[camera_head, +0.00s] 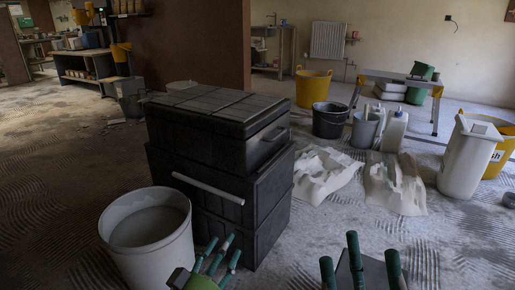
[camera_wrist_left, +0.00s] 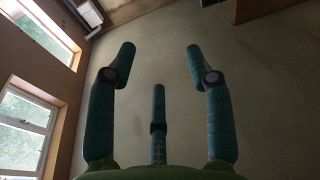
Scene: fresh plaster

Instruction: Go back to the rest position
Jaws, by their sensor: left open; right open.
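My left gripper (camera_head: 219,256) shows at the bottom of the head view, just right of the white bucket and in front of the black case stack. Its green fingers are spread and empty. In the left wrist view the left gripper (camera_wrist_left: 160,62) points up toward a bare wall and ceiling, with nothing between its fingers. My right gripper (camera_head: 357,258) is at the bottom edge of the head view, right of centre, with its green fingers apart and nothing seen between them. Its lower part is cut off by the frame.
A stack of black cases (camera_head: 215,150) stands close ahead, with a white bucket (camera_head: 148,262) at its left. Crumpled white bags (camera_head: 325,172), a dark bucket (camera_head: 329,121) and a pale bin (camera_head: 468,160) stand to the right. The ridged floor at left (camera_head: 50,190) is clear.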

